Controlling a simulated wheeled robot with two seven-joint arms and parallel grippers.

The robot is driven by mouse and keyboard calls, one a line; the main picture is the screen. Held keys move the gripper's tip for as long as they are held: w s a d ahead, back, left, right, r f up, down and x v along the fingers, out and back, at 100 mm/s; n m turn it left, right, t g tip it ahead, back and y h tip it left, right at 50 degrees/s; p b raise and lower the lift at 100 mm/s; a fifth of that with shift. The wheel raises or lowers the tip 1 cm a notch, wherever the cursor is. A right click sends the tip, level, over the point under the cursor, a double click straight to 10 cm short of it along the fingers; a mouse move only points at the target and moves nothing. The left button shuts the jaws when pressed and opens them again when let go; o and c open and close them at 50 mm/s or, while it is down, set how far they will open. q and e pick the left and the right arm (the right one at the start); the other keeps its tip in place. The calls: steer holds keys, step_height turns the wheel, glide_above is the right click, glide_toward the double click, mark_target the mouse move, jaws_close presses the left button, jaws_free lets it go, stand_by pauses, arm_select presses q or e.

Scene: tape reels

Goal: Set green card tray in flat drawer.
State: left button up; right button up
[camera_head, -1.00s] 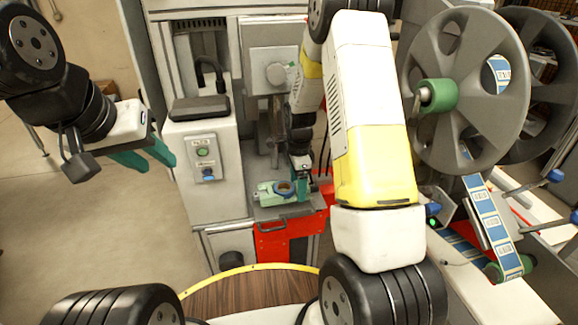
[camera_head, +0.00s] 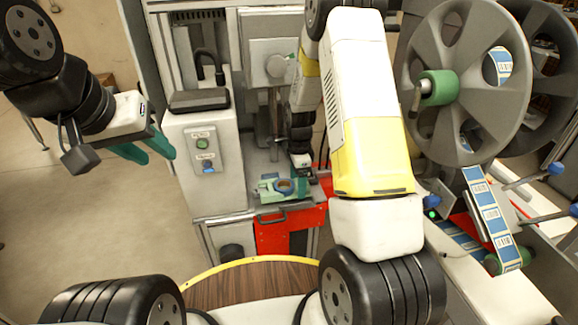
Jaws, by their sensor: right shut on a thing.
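My left gripper (camera_head: 160,154) is open and empty, left of the control box.
A big grey reel (camera_head: 470,85) and a label strip (camera_head: 488,215) are at the right. A round wooden top (camera_head: 250,287) with a yellow rim is in front.

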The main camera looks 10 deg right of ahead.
steer(key=shift+f, duration=0.15)
steer(key=shift+s+f, duration=0.15)
steer(key=shift+f, duration=0.7)
steer(key=o, duration=1.6)
steer(key=shift+s, duration=0.1)
steer(key=r, duration=0.6)
steer(key=w+r, duration=0.1)
steer(key=r, duration=0.1)
steer(key=shift+r, duration=0.4)
